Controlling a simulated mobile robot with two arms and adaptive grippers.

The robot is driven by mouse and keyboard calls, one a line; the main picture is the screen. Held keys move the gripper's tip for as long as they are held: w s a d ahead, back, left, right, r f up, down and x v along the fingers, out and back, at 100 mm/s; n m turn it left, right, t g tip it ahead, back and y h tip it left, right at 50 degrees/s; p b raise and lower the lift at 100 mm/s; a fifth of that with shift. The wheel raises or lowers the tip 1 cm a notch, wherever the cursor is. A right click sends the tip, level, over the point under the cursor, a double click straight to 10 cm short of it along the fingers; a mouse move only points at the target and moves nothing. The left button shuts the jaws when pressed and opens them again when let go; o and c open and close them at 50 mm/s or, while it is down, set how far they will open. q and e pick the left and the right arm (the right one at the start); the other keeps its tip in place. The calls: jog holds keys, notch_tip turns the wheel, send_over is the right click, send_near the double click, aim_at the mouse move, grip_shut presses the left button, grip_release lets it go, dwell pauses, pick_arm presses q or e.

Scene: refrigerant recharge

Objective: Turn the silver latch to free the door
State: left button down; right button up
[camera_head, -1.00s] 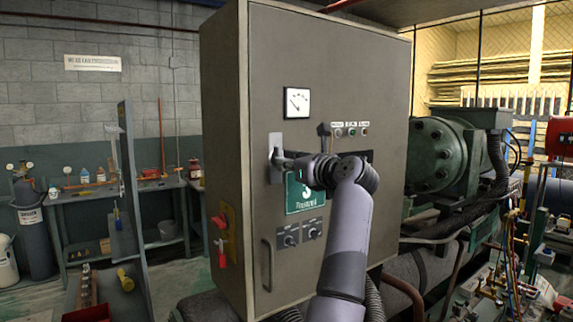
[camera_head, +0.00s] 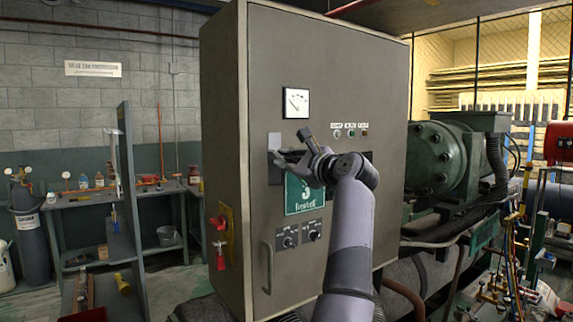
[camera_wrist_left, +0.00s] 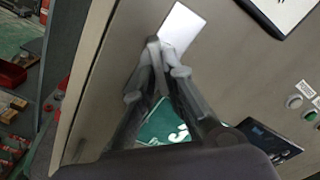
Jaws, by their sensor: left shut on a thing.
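The grey cabinet door (camera_head: 345,80) stands shut in the middle of the head view. The silver latch's light plate (camera_head: 274,141) is on the door's left side, and it also shows in the left wrist view (camera_wrist_left: 181,27). My left gripper (camera_head: 282,157) is at this plate, shut on the latch's handle. In the left wrist view its fingertips (camera_wrist_left: 156,52) meet at the plate's lower edge. The handle is mostly hidden behind the fingers, so its exact angle is hard to tell. My right gripper is not in view.
A gauge (camera_head: 296,103) sits above the latch and a green sign (camera_head: 304,200) below it. A long door handle (camera_head: 267,267) is lower left. A red and yellow switch (camera_head: 221,235) is on the cabinet's side. Green machinery (camera_head: 440,155) stands at right.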

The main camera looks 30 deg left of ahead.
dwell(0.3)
pick_arm(q)
jog(key=n, duration=0.4)
jog(key=shift+b, duration=0.4)
jog(key=shift+n, duration=0.3)
jog(key=n, duration=0.3)
jog(key=c, duration=2.1)
grip_release()
jog(key=shift+n, duration=0.3)
jog(key=o, duration=0.3)
jog(key=shift+o, duration=0.2)
